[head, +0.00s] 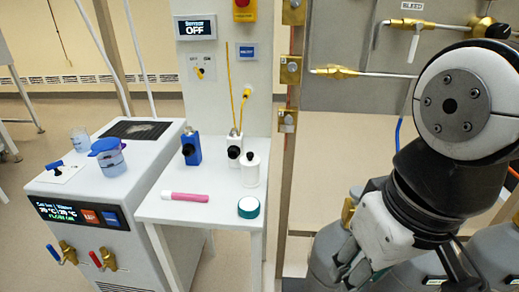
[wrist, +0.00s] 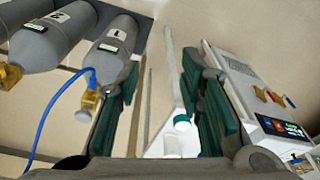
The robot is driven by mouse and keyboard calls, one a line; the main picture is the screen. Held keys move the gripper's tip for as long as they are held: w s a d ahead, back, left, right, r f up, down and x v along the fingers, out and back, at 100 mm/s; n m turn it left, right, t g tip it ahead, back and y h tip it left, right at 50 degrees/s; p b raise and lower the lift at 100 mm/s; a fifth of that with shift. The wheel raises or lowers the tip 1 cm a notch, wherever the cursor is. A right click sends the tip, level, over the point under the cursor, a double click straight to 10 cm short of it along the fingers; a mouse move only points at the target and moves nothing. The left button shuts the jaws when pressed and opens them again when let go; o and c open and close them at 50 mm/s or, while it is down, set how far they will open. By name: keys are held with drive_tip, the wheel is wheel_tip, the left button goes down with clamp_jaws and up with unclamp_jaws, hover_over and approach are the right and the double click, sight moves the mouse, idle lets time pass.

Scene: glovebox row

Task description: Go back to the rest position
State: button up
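My gripper (wrist: 160,85) is open in the wrist view, its two dark fingers with green pads spread wide apart. Nothing is held between them; the small white table (wrist: 184,98) shows beyond the gap, some distance away. In the head view my arm fills the right side, bent over the grey gas cylinders, clear of the white table (head: 180,212). How the fingers stand is hard to make out there.
A chiller (head: 78,186) stands left. Brass-valved cylinders (wrist: 115,42) and a blue hose (wrist: 62,113) are close by.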

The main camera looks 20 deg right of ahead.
wheel_tip(320, 180, up, 13)
drive_tip(key=t+p, duration=0.2)
drive_tip(key=p, duration=0.9)
drive_tip(key=shift+d, duration=0.2)
drive_tip(key=shift+w, duration=0.1)
